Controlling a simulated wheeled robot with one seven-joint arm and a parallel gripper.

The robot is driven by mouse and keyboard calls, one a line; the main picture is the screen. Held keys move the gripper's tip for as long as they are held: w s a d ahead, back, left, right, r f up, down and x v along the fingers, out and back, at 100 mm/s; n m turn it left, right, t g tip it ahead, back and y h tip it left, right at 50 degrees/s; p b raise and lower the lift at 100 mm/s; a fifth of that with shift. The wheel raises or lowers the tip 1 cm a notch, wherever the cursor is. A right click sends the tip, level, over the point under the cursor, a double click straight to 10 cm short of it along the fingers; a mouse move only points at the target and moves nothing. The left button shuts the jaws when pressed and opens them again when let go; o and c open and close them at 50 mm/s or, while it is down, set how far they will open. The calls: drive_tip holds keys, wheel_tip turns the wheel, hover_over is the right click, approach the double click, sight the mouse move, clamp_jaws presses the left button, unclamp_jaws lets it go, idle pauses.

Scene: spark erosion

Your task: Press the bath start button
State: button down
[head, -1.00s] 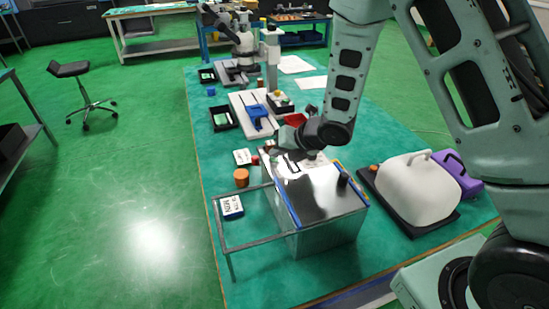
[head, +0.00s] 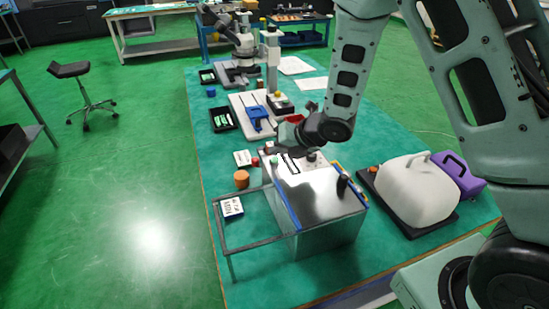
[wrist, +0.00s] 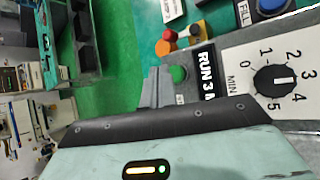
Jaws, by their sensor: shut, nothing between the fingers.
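A round green button (wrist: 178,74) sits on the panel beside a black label reading "RUN 3 M…" in the wrist view. In the head view a small green button (head: 274,160) shows at the far end of the metal bath (head: 325,200). My gripper (wrist: 156,88) is shut and empty, its grey fingers just left of the green button. I cannot tell whether they touch it. In the head view my gripper (head: 280,144) is above the bath's far end, close to the green button. A dial (wrist: 275,82) marked 0 to 5 is right of the label.
A blue button (wrist: 271,6) is by a "FILL" label. A red knob (head: 255,161) and an orange cap (head: 241,179) stand left of the bath.

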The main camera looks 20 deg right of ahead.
sight(278, 162)
drive_tip(key=shift+r+p, duration=1.6)
drive_tip(key=shift+r, duration=0.95)
